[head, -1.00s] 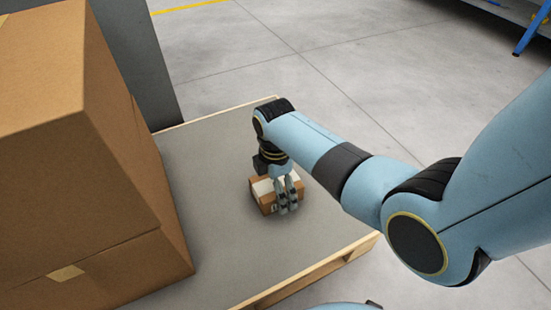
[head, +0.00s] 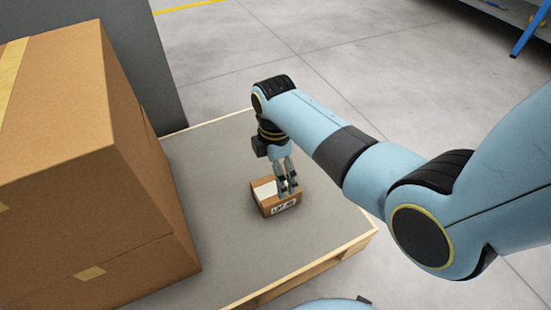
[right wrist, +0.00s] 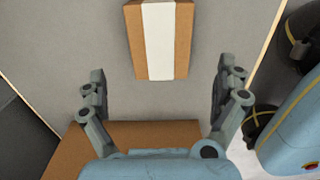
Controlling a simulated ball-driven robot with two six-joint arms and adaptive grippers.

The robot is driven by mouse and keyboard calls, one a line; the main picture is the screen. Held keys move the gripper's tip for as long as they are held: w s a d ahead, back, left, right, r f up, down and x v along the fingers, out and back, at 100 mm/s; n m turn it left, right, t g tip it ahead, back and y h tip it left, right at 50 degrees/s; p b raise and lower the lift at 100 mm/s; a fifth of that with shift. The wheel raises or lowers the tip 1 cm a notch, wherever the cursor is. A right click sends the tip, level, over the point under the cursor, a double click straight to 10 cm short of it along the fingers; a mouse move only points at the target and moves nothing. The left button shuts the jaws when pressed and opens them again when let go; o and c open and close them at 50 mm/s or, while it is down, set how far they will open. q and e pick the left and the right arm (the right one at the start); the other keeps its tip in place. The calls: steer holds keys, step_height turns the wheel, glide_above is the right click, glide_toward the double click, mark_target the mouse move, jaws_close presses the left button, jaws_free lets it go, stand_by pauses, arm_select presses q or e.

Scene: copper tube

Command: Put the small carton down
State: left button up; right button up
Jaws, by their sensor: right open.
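The small carton (head: 268,207) is brown with a pale band on top and a printed label on its side. It rests on the grey top of the pallet (head: 232,250). My right gripper (head: 288,192) is above it and covers part of its top. In the right wrist view the small carton (right wrist: 180,45) lies ahead of the open fingers of the right gripper (right wrist: 162,88), with nothing between them. My left gripper is not in view.
Large stacked cartons (head: 90,180) stand on the pallet at the left. A dark grey upright panel (head: 140,60) is behind them. The grey surface around the small carton is clear. The pallet's wooden edge (head: 310,273) runs along the front right.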

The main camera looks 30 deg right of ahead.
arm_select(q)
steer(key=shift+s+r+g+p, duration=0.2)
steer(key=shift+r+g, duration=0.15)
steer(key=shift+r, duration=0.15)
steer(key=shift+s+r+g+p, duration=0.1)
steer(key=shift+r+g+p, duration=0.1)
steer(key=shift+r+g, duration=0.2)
arm_select(e)
steer(key=shift+r, duration=0.85)
steer(key=s+d+r+m+t, duration=0.2)
steer(key=s+d+m+t, duration=0.15)
steer(key=s+m, duration=0.85)
steer(key=s+r+m+t, duration=0.2)
steer(key=s+r+m, duration=0.2)
steer(key=s+r, duration=0.7)
steer(key=shift+r, duration=0.2)
steer(key=shift+a, duration=0.1)
